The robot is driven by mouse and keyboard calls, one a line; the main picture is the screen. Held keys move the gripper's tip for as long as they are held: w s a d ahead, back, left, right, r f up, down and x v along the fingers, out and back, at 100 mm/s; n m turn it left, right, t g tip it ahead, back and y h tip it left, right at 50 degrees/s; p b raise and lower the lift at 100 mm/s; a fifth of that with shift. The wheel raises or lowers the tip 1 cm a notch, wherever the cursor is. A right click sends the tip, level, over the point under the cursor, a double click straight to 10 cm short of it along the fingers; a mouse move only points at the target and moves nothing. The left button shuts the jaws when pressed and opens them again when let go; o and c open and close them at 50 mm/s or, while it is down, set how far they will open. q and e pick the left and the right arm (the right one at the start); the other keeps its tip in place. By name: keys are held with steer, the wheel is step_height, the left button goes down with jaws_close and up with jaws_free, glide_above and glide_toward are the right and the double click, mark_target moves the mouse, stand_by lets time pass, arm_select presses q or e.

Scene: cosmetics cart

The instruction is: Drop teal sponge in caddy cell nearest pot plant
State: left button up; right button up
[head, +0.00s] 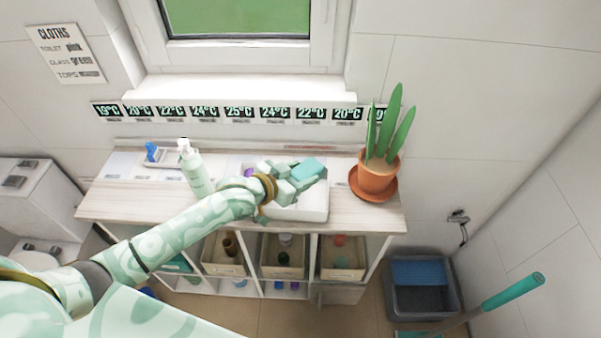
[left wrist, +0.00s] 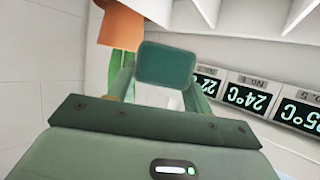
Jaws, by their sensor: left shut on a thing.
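My left gripper (head: 297,177) is shut on the teal sponge (head: 310,168) and holds it above the counter. In the left wrist view the sponge (left wrist: 166,64) sits between the fingertips. A white caddy (head: 312,214) stands on the counter under the gripper. My gripper and wrist hide much of its inside, so I cannot make out its cells. The pot plant (head: 378,176), in a terracotta pot, stands on the counter right of the caddy. Its orange pot (left wrist: 121,26) also shows in the left wrist view. My right gripper is not in view.
A pump bottle (head: 194,172) and a small tray (head: 168,163) with a blue item stand on the counter (head: 124,196) to the left. A row of temperature displays (head: 240,113) lines the wall behind. Bins fill the shelves below. A grey bucket (head: 423,296) stands at right.

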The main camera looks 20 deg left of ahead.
arm_select(q)
steer(key=shift+f, duration=0.15)
steer(key=o, duration=1)
steer(key=shift+o, duration=0.2)
steer(key=p+v, duration=0.2)
steer(key=v, duration=1.4)
steer(key=shift+p, duration=0.35)
steer(key=shift+s+a+f, duration=0.1)
steer(key=shift+s, duration=0.05)
